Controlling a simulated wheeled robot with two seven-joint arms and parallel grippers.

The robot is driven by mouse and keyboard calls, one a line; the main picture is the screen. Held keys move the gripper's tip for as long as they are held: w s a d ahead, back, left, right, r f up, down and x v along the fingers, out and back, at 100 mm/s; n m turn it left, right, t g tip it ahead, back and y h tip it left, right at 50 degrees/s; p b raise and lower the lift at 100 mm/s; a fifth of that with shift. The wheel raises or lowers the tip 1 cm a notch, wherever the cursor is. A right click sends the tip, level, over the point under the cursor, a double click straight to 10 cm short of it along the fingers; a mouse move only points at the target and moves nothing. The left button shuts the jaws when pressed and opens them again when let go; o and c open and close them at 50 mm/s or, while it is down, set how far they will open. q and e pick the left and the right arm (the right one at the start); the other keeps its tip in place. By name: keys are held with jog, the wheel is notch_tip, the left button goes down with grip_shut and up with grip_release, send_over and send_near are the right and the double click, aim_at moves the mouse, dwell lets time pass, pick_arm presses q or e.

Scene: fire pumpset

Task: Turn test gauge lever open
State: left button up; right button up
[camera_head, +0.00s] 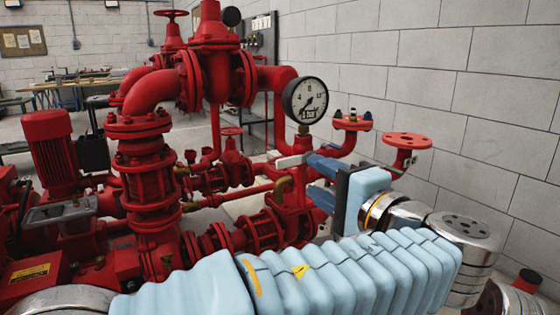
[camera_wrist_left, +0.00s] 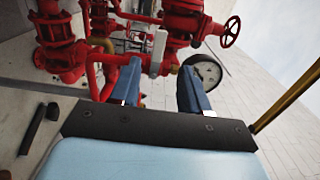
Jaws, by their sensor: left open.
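The test gauge (camera_head: 305,100) is a round white dial with a black rim, on a brass fitting above the red pipework. It also shows in the left wrist view (camera_wrist_left: 208,72). The pale grey test gauge lever (camera_head: 290,161) sticks out to the left below it. In the left wrist view the lever (camera_wrist_left: 158,46) appears between the fingertips, nearer the left finger; I cannot tell if it touches them. My left gripper (camera_head: 312,175) has blue fingers and is open, just right of the lever. The lever's right end is partly hidden. My right gripper is not in view.
Red pipes and flanges (camera_head: 150,165) crowd the left and middle. A red flanged outlet (camera_head: 407,141) stands right of the gauge, above my arm. A red handwheel (camera_wrist_left: 231,32) shows in the wrist view. A block wall (camera_head: 490,110) closes the right side.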

aim_at(290, 163)
pick_arm(q)
jog(key=x, duration=1.1)
jog(key=shift+w+a+p, duration=0.1)
jog(key=shift+w+p, duration=0.1)
jog(key=shift+p, duration=0.2)
grip_shut()
jog(key=shift+f, duration=0.1)
